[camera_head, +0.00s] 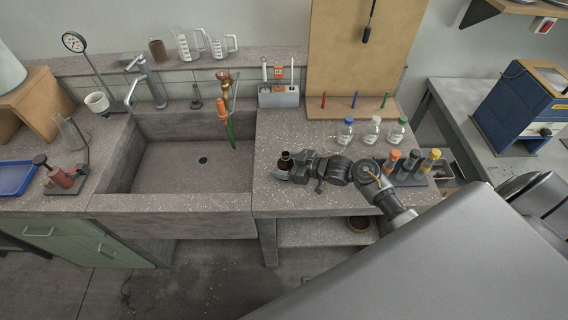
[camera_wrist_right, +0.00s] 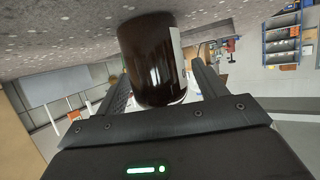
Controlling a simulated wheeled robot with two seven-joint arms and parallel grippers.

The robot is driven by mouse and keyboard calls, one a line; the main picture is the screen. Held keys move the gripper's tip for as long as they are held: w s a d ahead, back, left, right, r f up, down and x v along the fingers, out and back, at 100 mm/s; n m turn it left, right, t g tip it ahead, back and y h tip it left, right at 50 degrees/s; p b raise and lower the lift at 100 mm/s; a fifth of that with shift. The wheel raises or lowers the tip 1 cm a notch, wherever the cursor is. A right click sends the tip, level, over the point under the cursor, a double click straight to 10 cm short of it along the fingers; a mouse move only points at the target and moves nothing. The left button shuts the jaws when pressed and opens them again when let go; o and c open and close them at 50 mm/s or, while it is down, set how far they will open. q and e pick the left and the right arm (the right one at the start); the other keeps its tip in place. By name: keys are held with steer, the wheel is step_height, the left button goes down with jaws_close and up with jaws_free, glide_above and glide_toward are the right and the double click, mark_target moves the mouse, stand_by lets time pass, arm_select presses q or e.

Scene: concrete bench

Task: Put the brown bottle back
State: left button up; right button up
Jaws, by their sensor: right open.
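The brown bottle (camera_head: 284,162) stands upright near the left edge of the speckled bench, beside the sink. It has a dark cap and a pale label. My right gripper (camera_head: 288,175) is at the bottle, its arm reaching in from the right. In the right wrist view the brown bottle (camera_wrist_right: 153,58) lies between the two fingers of the right gripper (camera_wrist_right: 160,90). The jaws are open, one finger on each side of the bottle. Whether a finger touches it I cannot tell. My left gripper is not in view.
The sink (camera_head: 170,204) opens to the left. A wooden board (camera_head: 350,108) stands behind.

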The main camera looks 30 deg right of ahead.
steer(key=shift+r, duration=0.2)
steer(key=b+v, duration=0.1)
steer(key=v, duration=0.9)
steer(key=shift+s+d+f, duration=0.1)
steer(key=shift+s, duration=0.1)
steer(key=shift+v, duration=0.8)
